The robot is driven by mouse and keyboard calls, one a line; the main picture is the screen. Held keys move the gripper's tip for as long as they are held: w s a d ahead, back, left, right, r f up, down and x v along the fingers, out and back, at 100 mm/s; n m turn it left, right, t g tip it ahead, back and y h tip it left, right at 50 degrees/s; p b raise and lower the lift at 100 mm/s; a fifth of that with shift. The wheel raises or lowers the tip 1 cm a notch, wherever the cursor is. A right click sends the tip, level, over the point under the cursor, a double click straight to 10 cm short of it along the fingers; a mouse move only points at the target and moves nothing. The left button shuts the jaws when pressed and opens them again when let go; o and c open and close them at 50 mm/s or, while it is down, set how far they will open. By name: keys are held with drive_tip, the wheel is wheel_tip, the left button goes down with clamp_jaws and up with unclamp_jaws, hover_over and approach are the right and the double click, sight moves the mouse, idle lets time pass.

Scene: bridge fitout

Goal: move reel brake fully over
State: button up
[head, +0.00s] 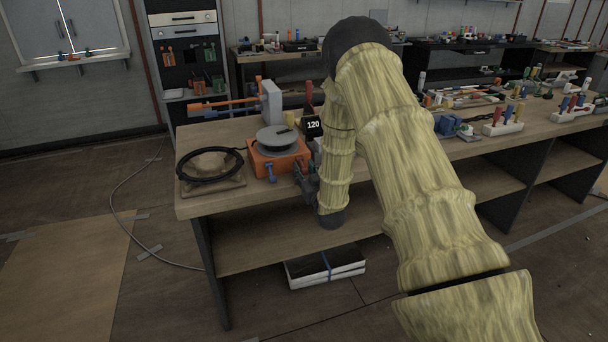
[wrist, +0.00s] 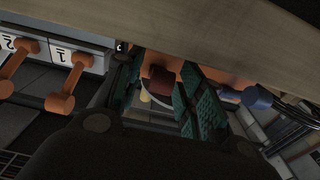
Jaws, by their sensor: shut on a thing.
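The reel unit is an orange box (head: 278,158) with a grey reel (head: 277,138) on top, near the left end of the workbench. My gripper (head: 304,180) is at the front right of this box, partly hidden behind my arm. In the wrist view, its teal-padded fingers are closed around a dark red knob (wrist: 162,82), which appears to be the reel brake's handle. The knob's stem and pivot are hidden. A blue knob (head: 271,172) sticks out of the box's front, left of my gripper; it also shows in the wrist view (wrist: 257,98).
A coiled black cable (head: 211,167) lies on a brown pad left of the box. A black display reading 120 (head: 313,126) stands behind it. Orange-handled levers (wrist: 62,102) show at left in the wrist view. The bench edge (wrist: 200,30) is close to my gripper.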

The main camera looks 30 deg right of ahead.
drive_tip(key=shift+f+t+b, duration=0.2)
drive_tip(key=shift+t+b, duration=0.1)
drive_tip(key=shift+b, duration=0.2)
drive_tip(key=o, duration=1)
drive_tip(key=v, duration=1.2)
drive_tip(key=shift+f, duration=0.1)
